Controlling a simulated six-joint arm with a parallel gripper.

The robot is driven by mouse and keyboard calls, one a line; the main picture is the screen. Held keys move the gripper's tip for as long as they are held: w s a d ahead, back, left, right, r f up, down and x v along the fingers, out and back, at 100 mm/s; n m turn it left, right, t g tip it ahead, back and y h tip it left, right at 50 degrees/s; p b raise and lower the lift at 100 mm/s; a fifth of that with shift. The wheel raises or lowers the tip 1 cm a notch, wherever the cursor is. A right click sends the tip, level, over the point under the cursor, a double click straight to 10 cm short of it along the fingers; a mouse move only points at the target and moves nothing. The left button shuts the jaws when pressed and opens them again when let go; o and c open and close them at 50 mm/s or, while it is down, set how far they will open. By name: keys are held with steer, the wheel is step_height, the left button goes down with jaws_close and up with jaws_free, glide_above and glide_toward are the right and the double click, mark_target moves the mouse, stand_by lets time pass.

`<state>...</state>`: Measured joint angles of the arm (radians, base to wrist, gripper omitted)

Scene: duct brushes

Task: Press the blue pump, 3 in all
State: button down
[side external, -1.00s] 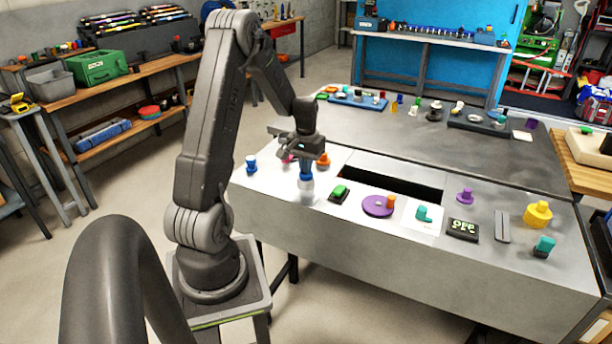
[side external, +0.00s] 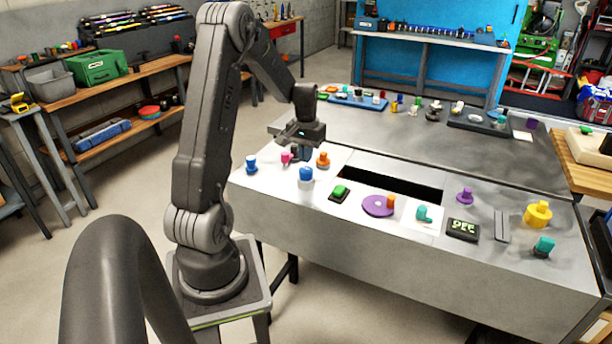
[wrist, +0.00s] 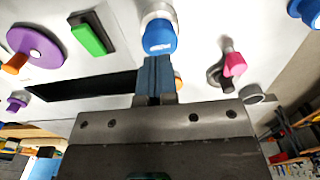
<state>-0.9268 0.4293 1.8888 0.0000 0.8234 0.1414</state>
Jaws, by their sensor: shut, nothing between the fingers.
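The blue pump (side external: 306,174) stands upright on a white base near the front left of the grey bench. In the wrist view its blue head (wrist: 160,38) shows just beyond my fingertips, with the white base behind it. My gripper (side external: 305,157) is shut and empty, raised above the bench and a little behind the pump head in the side view. In the wrist view the shut fingers (wrist: 156,62) point at the head and overlap its lower edge. A gap shows between fingers and pump in the side view.
A second blue knob (side external: 251,164), a pink part (side external: 286,158) and an orange knob (side external: 323,160) stand close by. A green button (side external: 340,191) and a purple disc (side external: 378,206) lie to the right. A dark slot (side external: 390,180) runs behind them.

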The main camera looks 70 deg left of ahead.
steer(key=shift+r, duration=2.25)
steer(key=shift+w+d+r, duration=0.1)
steer(key=shift+d+r, duration=0.05)
steer(key=shift+d, duration=0.1)
steer(key=s+d+r+m+t+y, duration=0.1)
steer(key=d+r+m+t, duration=0.15)
steer(key=d+r, duration=0.7)
steer(key=s+d+r+m+t, duration=0.15)
steer(key=d+m, duration=0.25)
steer(key=d, duration=1.3)
steer(key=s+d+m+t+h, duration=0.1)
steer(key=s+d+m, duration=0.1)
steer(key=s+d, duration=0.4)
steer(key=shift+d+r+t, duration=0.2)
steer(key=shift+d+t, duration=0.1)
steer(key=shift+d, duration=0.7)
steer(key=c, duration=1.8)
jaws_free()
steer(key=shift+m, duration=0.25)
steer(key=shift+c, duration=0.2)
